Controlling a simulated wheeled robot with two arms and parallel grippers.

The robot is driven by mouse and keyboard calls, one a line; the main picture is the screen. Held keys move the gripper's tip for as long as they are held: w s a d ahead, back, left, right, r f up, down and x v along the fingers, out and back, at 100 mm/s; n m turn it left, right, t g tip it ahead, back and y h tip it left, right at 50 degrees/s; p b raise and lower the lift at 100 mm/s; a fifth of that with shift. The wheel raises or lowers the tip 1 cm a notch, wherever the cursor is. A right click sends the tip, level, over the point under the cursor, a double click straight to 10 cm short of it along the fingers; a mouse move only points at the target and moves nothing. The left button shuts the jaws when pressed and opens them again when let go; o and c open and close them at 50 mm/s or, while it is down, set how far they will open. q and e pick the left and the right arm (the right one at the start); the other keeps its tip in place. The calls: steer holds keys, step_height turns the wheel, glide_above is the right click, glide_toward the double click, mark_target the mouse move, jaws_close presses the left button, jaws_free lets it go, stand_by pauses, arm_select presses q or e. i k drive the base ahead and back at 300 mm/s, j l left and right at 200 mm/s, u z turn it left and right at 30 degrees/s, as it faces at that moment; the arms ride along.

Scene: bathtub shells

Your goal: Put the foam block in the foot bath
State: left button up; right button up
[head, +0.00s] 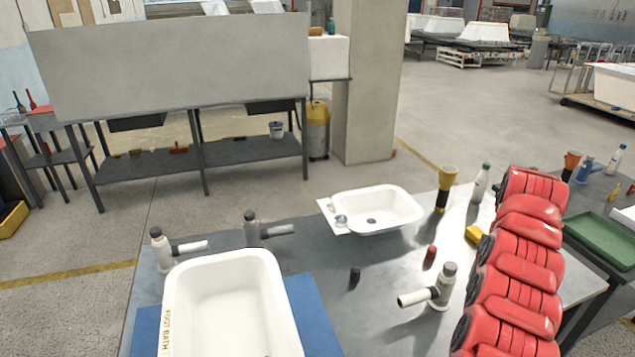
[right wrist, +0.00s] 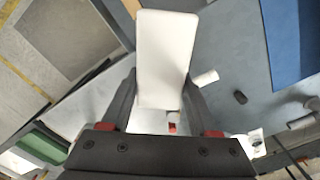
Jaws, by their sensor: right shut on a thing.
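The foot bath (head: 263,280) is a white open tub with lettering on its left rim. It rests on a blue mat at the lower left of the head view, and its inside looks empty. In the right wrist view my right gripper (right wrist: 162,95) is shut on a pale white slab, the foam block (right wrist: 165,50), which points away from the wrist. In the head view my red right arm covers the right side of the table; the gripper and block are not visible there. My left gripper is not in view.
A white basin (head: 393,212) stands mid-table, right of the foot bath. White pipe fittings with grey caps (head: 441,290), a dark cylinder (head: 354,275) and a red cylinder (head: 431,253) stand around. A yellow piece (head: 473,235) shows beside my arm. A blue mat (head: 312,310) is under the bath.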

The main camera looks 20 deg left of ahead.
mark_target(229, 319)
steer(key=i+l+u, duration=0.1)
steer(key=u, duration=0.35)
steer(key=i+l+u, duration=0.1)
steer(key=u, duration=0.35)
steer(key=i+l+u, duration=0.15)
steer(key=u, duration=0.3)
steer(key=l+u, duration=0.25)
steer(key=u, duration=0.2)
steer(key=i+l, duration=0.15)
steer(key=l, duration=0.15)
